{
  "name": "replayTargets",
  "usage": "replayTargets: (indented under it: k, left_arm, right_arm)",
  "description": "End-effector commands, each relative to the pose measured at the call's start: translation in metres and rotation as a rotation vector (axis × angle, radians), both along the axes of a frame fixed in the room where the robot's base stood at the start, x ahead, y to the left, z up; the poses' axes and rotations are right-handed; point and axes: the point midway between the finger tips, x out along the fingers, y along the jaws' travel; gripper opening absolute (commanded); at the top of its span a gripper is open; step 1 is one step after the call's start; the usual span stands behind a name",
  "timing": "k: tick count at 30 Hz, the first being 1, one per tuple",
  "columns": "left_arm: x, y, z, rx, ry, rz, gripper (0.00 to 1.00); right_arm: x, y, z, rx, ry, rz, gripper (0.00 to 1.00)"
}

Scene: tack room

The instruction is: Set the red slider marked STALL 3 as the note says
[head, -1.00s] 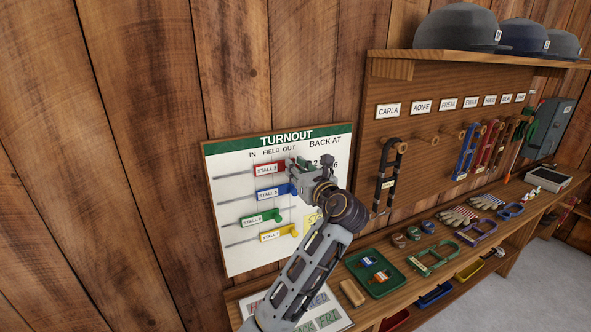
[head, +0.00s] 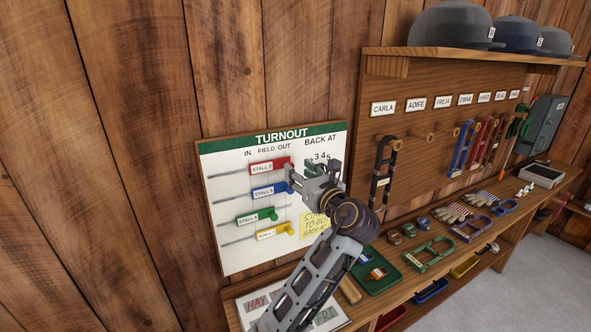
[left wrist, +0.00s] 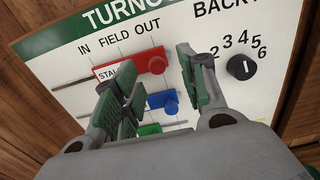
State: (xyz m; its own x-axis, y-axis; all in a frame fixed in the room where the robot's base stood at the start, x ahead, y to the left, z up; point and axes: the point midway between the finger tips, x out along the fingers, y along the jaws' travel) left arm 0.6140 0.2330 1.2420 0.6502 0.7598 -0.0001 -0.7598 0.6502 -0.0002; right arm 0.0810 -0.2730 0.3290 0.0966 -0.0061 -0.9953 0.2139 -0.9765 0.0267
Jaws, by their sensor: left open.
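The red slider (head: 268,168) is the top one on the white TURNOUT board (head: 225,187). Its label reads STALL; the number is too small to be sure of. Its knob also shows in the left wrist view (left wrist: 156,64), near the OUT line. A yellow note (head: 314,224) on the board is partly hidden by my arm; "TO OUT" and "BACK AT" can be read. My left gripper (head: 314,172) is open and empty in front of the board, right of the red knob. In the left wrist view the knob appears between the open fingers. My right gripper is out of view.
Blue (head: 268,190), green (head: 256,216) and yellow (head: 272,233) sliders sit below the red one. A black BACK AT dial (left wrist: 241,67) is close right of the fingers. A shelf with a green tray (head: 372,285) and tack runs below.

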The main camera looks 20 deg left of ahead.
Motion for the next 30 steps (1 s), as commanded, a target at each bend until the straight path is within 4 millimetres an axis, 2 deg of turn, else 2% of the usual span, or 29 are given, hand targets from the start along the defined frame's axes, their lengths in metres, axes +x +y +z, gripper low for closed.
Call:
replayTargets:
  k: [9, 15, 30]
  left_arm:
    - [-0.031, -0.037, 0.0, -0.001, -0.001, -0.002, 0.42]
    - [-0.044, -0.053, 0.0, 0.0, -0.001, -0.002, 0.42]
    - [-0.05, -0.06, 0.001, 0.002, -0.001, -0.001, 0.42]
  right_arm:
    - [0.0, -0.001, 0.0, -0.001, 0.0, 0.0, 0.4]
    - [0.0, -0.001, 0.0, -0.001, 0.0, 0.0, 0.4]
    - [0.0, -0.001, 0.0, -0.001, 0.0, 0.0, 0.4]
